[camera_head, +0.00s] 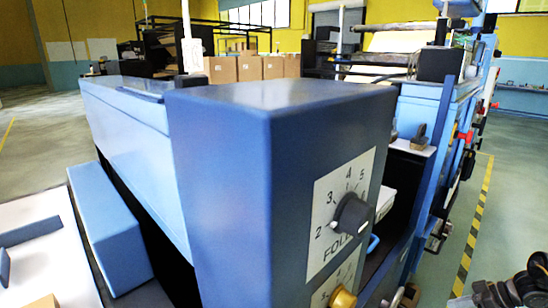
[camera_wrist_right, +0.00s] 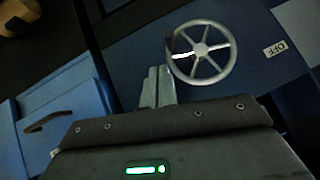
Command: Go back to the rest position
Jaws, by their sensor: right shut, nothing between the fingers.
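My right gripper (camera_head: 490,292) shows dark and partly cut off at the bottom right corner of the head view. In the right wrist view its fingers (camera_wrist_right: 158,86) are shut together with nothing between them. They point toward a grey spoked handwheel (camera_wrist_right: 203,53) on a dark blue panel; I cannot tell how far apart they are. My left gripper is not in view. A large blue machine housing (camera_head: 230,180) fills the middle of the head view. Its front has a black knob (camera_head: 350,214) on a numbered plate and a brass knob (camera_head: 342,298) below.
A blue door with a brown handle (camera_wrist_right: 48,121) is at left. More machinery (camera_head: 425,105) stands behind the housing. A yellow-black floor stripe (camera_head: 474,232) runs along the right, with open floor beyond. Cardboard boxes (camera_head: 250,67) stand far back.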

